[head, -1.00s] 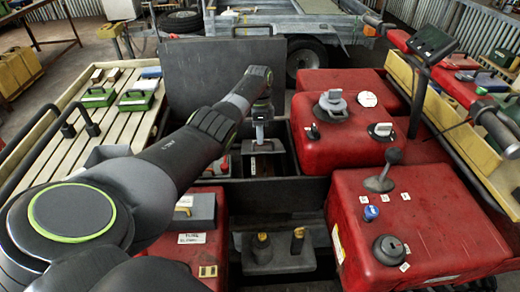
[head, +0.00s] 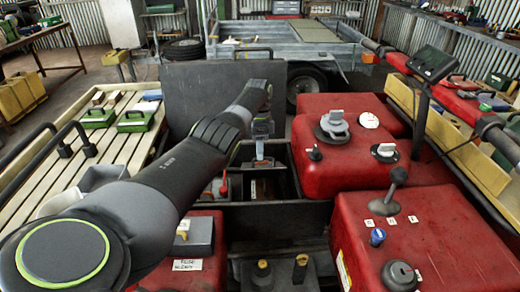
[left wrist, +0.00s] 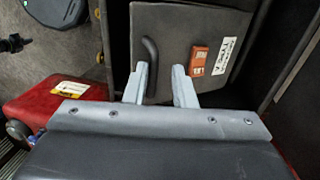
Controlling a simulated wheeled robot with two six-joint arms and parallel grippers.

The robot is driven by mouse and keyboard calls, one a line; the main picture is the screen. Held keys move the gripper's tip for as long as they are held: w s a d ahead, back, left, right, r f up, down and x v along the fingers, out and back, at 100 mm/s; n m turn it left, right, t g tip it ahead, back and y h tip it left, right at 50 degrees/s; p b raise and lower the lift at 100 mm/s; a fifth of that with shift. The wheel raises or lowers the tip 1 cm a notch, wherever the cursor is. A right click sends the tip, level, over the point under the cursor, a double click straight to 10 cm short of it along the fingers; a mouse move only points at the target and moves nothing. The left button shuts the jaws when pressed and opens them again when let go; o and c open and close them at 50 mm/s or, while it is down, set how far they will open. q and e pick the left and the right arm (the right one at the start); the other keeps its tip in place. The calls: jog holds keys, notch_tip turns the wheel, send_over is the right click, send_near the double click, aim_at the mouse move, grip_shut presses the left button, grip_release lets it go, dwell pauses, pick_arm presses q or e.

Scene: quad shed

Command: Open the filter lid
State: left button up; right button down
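In the left wrist view a dark grey flat lid (left wrist: 180,25) with a black bar handle (left wrist: 150,60), an orange tag (left wrist: 198,60) and a white label (left wrist: 223,56) lies ahead of my left gripper. The label is too small to read, so I cannot tell for sure that this is the filter lid. My left gripper (left wrist: 162,85) is open, its two pale fingers apart, with the near end of the handle showing between them. I cannot tell whether they touch it. In the head view my left gripper (head: 262,150) reaches into the dark bay. My right gripper is not in view.
Red tanks (head: 345,150) flank the bay on the right, with knobs and a lever (head: 391,188) standing up. A grey box (head: 198,235) with a label is at the near left. A slatted rack (head: 105,150) stands left, and an upright dark panel (head: 212,85) stands behind.

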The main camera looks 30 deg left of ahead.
pick_arm(q)
jog(key=o, duration=0.3)
jog(key=shift+w+a+f, duration=0.25)
jog(key=shift+a+f, duration=0.15)
jog(key=shift+f, duration=0.1)
jog(key=shift+s+d+r, duration=0.1)
jog(key=shift+r, duration=0.05)
notch_tip(320, 180, up, 8)
jog(key=w, duration=0.1)
jog(key=shift+w+a+f+b, duration=0.15)
jog(key=shift+a+f+b, duration=0.1)
jog(key=shift+a+b, duration=0.15)
